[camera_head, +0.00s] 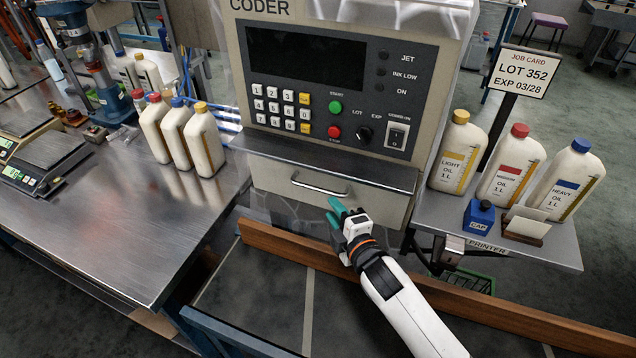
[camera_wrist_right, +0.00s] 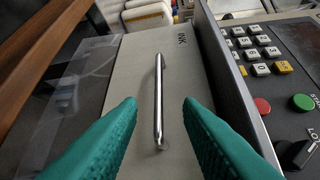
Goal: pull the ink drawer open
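The ink drawer (camera_head: 372,204) is a beige front under the coder machine, and it looks shut. Its metal bar handle (camera_head: 320,186) runs across the drawer front. In the right wrist view the handle (camera_wrist_right: 158,100) lies between the two teal fingers, with a gap on each side. My right gripper (camera_head: 336,208) is just in front of the drawer, near the handle's right end. It is open and empty in the right wrist view (camera_wrist_right: 160,115). The drawer (camera_wrist_right: 185,85) carries dark lettering there, partly cut off. My left gripper is not in view.
The coder's control panel (camera_head: 335,90) is above the drawer. A brown wooden rail (camera_head: 300,253) crosses in front below it. Oil bottles (camera_head: 502,165) and a blue cap box (camera_head: 479,217) stand on the right shelf. More bottles stand on the left metal table (camera_head: 110,215).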

